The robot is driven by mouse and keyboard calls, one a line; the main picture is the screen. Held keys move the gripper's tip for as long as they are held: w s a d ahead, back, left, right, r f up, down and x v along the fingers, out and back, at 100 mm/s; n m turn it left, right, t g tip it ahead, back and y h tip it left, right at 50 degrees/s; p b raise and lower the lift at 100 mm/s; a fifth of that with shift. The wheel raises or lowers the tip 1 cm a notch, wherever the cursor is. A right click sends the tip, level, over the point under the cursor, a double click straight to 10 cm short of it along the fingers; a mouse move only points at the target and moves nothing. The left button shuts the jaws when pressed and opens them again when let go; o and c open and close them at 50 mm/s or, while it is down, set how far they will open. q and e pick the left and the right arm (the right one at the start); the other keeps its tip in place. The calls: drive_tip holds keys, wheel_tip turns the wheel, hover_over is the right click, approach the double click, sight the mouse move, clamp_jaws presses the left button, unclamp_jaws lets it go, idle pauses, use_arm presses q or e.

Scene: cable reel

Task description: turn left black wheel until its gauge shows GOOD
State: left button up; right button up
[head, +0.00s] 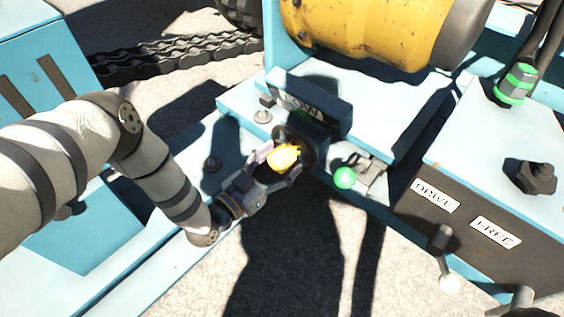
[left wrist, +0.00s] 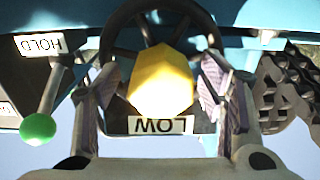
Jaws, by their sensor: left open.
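The black wheel (head: 308,143) is on the front of the blue frame, below a small dark gauge box (head: 302,108). A yellow faceted knob (head: 283,156) stands in front of the wheel. The wheel's dark rim and spokes also show in the left wrist view (left wrist: 118,28), behind the yellow knob (left wrist: 160,84). The gauge plate (left wrist: 160,125) reads LOW, upside down there. My left gripper (head: 279,162) is open at the wheel, with one finger on each side of the knob. A small gap shows between knob and fingers; contact cannot be told. My right gripper is not in view.
A green-balled lever (head: 344,178) is close right of the wheel; in the left wrist view a HOLD label (left wrist: 40,44) is beside it. Plates reading DRIVE (head: 435,196) and FREE (head: 495,232) are further right. A yellow drum (head: 370,28) is above, a heavy chain (head: 185,50) upper left.

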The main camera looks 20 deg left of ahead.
use_arm(q)
drive_tip(key=shift+w+d, duration=0.1)
drive_tip(key=shift+w, duration=0.15)
clamp_jaws()
drive_tip(key=shift+r+m+p, duration=0.1)
drive_tip(key=shift+m+p, duration=0.2)
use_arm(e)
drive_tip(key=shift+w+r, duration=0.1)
use_arm(q)
drive_tip(key=m+p, duration=0.1)
drive_tip(key=m, duration=0.2)
drive_tip(key=shift+r+p, duration=0.1)
drive_tip(key=shift+p, duration=0.25)
drive_tip(key=shift+m+p, duration=0.85)
drive_tip(key=shift+m, duration=1.35)
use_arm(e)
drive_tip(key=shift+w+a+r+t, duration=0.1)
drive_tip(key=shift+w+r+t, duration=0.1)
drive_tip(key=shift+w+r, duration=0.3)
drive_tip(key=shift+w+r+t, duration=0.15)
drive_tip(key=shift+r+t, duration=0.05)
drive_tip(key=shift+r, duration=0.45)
use_arm(q)
drive_tip(key=shift+f, duration=0.2)
unclamp_jaws()
